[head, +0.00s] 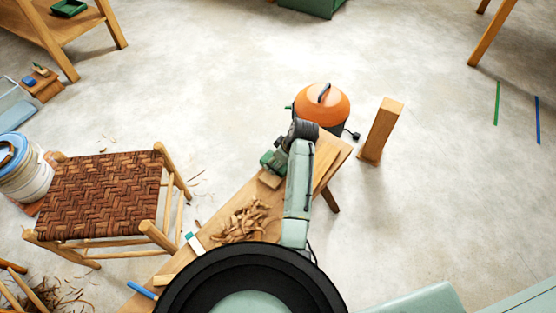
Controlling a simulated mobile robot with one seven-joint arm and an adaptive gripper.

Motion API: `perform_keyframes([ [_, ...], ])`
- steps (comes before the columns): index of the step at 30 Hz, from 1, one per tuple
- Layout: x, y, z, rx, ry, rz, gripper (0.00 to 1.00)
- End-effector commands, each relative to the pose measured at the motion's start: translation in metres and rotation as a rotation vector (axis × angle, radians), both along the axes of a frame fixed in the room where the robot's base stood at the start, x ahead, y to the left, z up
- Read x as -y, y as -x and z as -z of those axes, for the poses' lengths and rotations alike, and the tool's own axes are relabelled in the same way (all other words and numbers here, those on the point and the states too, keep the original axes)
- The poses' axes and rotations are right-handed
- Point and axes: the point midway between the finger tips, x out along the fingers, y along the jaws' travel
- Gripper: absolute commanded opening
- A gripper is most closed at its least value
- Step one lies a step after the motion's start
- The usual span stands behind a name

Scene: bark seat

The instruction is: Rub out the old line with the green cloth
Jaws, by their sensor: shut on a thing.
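My gripper (273,167) is small and partly hidden by my wrist, over the far part of the wooden bench (335,152). It is shut on a small green thing (266,159), which looks like the green cloth; its shape is hard to make out. On the floor at the right are two short, roughly parallel lines, a green line (497,103) and a blue line (538,120). Both lie well apart from my gripper. Which is the old line, I cannot tell.
Wood shavings (242,222), a teal-and-white piece (194,242) and a blue stick (142,290) lie on the bench. An orange-topped vacuum (322,104) and an upright wooden block (381,130) stand beyond it. A woven seat (100,193) is at left.

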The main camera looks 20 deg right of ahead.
Motion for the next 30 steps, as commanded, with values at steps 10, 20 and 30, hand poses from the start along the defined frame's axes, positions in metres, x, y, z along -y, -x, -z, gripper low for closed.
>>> perform_keyframes([
  [10,0.001,0.000,-0.039,0.001,0.001,0.000,0.31],
  [20,0.000,0.000,-0.059,0.001,0.001,-0.001,0.31],
  [30,0.001,0.000,-0.058,0.002,0.001,0.001,0.31],
])
